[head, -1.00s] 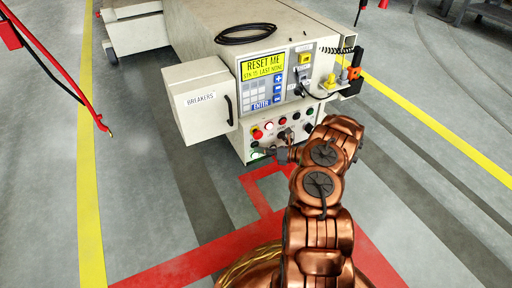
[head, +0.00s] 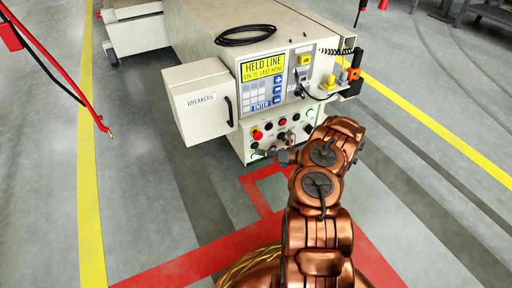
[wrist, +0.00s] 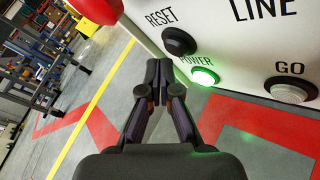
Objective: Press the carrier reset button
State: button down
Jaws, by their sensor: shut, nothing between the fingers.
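The carrier (head: 190,60) is a cream cabinet with a button panel on its near face. In the wrist view the black reset button (wrist: 179,41) sits under the word RESET. My gripper (wrist: 158,70) is shut and empty, its fingertips just below and left of that button in the picture; I see no contact. In the head view my gripper (head: 272,153) is at the lower part of the panel, and I cannot make out the reset button there.
A lit green POWER lamp (wrist: 204,76) and a whitish GO button (wrist: 290,89) sit close to the reset button. A red knob (head: 257,135) is higher on the panel. The BREAKERS box (head: 205,104) juts out at left. Open floor lies around the carrier.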

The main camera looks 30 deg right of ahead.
jog(key=shift+s, duration=0.25)
jog(key=s+p, duration=0.3)
jog(key=s, duration=0.3)
jog(key=shift+a, duration=0.25)
dwell(0.3)
dwell(0.6)
